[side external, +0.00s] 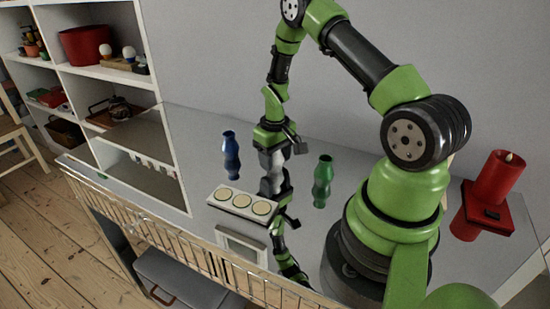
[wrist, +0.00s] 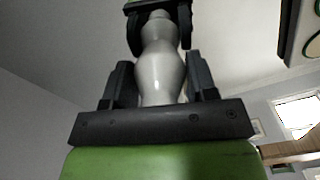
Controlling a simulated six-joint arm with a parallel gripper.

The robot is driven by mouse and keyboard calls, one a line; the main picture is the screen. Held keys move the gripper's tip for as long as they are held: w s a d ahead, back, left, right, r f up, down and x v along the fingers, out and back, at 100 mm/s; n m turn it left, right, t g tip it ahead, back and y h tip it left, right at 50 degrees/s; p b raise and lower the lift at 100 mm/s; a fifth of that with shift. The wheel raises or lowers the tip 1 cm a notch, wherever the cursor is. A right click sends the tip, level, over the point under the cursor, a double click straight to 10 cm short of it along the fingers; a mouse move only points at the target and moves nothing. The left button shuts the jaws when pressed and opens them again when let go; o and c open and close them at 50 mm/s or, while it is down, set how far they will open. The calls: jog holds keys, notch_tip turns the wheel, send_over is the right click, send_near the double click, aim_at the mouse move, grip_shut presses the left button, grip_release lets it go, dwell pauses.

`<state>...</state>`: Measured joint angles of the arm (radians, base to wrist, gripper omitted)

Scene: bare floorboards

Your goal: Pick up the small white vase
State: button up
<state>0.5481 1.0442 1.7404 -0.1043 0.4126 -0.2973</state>
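The small white vase (side external: 268,162) looks grey-white and stands upright on the glossy tabletop, its mirror image directly below it. In the wrist view the vase (wrist: 160,72) sits between the two dark fingers of my gripper (wrist: 161,82), one on each side. Narrow gaps seem to show between the fingers and the vase, so my gripper appears open around it. In the side view my gripper (side external: 275,147) points down over the vase's upper part, which it partly hides.
A blue vase (side external: 229,142) stands to the left and a green vase (side external: 325,168) to the right. A white tray with three round discs (side external: 220,194) lies close in front. A red candle (side external: 498,178) stands at far right. The tabletop (side external: 192,125) is clear behind.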

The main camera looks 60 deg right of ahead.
jog(key=c, duration=0.4)
jog(key=shift+r, duration=0.15)
notch_tip(320, 180, up, 10)
jog(key=shift+f, duration=0.1)
dwell(0.9)
